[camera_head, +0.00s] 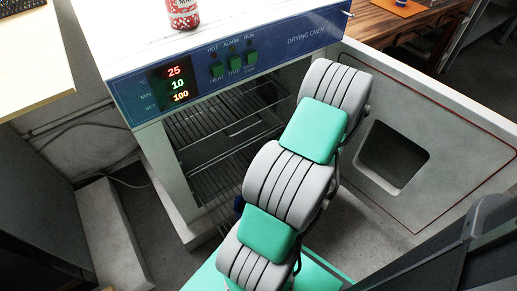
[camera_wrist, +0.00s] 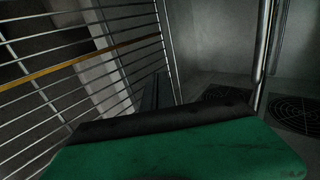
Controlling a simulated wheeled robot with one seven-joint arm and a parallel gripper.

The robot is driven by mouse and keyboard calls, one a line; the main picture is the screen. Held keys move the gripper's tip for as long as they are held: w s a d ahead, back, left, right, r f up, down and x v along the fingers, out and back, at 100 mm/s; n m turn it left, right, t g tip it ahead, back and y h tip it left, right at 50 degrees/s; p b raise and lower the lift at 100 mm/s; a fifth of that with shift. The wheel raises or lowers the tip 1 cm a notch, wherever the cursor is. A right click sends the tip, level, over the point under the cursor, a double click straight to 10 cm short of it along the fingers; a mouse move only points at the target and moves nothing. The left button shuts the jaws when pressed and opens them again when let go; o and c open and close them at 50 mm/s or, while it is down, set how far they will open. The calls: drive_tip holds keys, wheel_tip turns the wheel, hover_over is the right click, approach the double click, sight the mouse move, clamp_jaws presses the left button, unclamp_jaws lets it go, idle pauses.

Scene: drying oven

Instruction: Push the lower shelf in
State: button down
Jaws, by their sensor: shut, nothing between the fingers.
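The drying oven (camera_head: 125,90) stands open, and its wire shelves show inside in the head view. The upper shelf (camera_head: 195,123) is near the top of the opening. The lower shelf (camera_head: 208,186) lies below it, partly hidden behind my arm; how far it sticks out is hard to tell. My gripper is hidden in the head view. In the wrist view, my gripper (camera_wrist: 152,93) shows as a green body with a black edge and a narrow dark tip, shut and empty. A wire shelf (camera_wrist: 95,50) fills the left side, close to the gripper; contact is unclear.
The oven door (camera_head: 450,150), with a dark window, is swung open to the right of my arm. A red-and-white can (camera_head: 183,14) stands on top of the oven. In the wrist view, a vertical metal rod (camera_wrist: 264,50) and round vents (camera_wrist: 300,114) are at the right.

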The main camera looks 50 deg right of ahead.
sight(250, 141)
drive_tip(key=b+x, duration=0.2)
drive_tip(key=x, duration=0.5)
drive_tip(key=shift+w+d+f+b, duration=0.1)
drive_tip(key=shift+f+b, duration=0.3)
drive_tip(key=w, duration=0.2)
drive_tip(key=w+d+b, duration=0.1)
drive_tip(key=shift+w+f, duration=0.15)
drive_tip(key=shift+w, duration=0.2)
drive_tip(key=shift+w+d, duration=0.2)
drive_tip(key=shift+w, duration=0.15)
drive_tip(key=w, duration=0.2)
drive_tip(key=w+d, duration=0.1)
drive_tip(key=w, duration=0.1)
drive_tip(key=shift+w+d+b, duration=0.1)
drive_tip(key=shift+b, duration=0.3)
